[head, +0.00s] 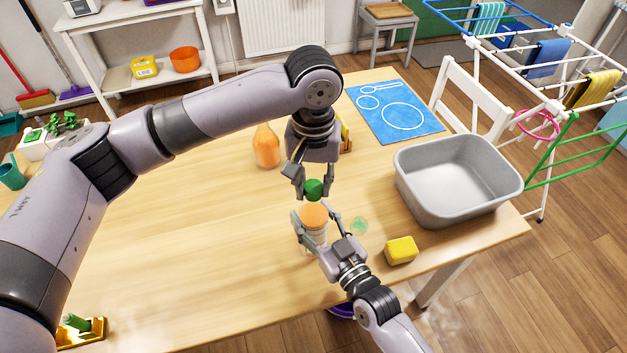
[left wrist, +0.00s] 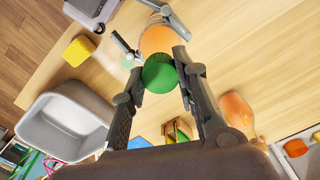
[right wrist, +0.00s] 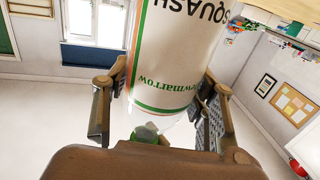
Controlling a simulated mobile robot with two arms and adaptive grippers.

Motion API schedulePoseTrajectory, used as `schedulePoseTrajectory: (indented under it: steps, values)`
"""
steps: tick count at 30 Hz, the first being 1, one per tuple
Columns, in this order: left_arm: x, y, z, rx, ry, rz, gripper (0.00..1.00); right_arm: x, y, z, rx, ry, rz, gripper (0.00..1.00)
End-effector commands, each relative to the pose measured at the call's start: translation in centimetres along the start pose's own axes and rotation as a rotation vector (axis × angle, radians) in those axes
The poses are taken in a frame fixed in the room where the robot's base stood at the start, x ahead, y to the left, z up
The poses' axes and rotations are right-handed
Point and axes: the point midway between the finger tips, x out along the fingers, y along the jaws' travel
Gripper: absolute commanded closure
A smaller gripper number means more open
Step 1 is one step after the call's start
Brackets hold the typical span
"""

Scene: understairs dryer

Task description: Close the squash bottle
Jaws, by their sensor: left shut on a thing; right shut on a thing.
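The squash bottle (head: 313,216) has an orange upper part and a pale label, read in the right wrist view (right wrist: 180,60). My right gripper (head: 318,240) is shut around its sides. My left gripper (head: 314,182) is above it, shut on a round green cap (head: 314,189). The left wrist view shows the cap (left wrist: 159,74) between the fingers, with the orange bottle (left wrist: 156,40) just beyond it. The cap is in line with the bottle's top. I cannot tell whether they touch; the neck is mostly hidden in the head view.
A yellow sponge (head: 401,250) and a grey basin (head: 458,178) are on the right of the table. A pale green round thing (head: 359,225) lies beside the bottle. An orange vase-like object (head: 266,146) and a blue mat (head: 396,112) are farther back. The table's left middle is clear.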

Motion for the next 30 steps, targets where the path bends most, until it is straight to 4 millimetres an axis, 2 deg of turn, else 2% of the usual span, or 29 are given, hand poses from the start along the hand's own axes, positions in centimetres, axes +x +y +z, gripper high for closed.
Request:
schedulePoseTrajectory:
  steps: [30]
  values:
    - [0.09,-0.07,-0.07,1.945,0.000,-0.003,1.00,-0.02,0.02,0.02,-0.001,0.000,0.000,1.00]
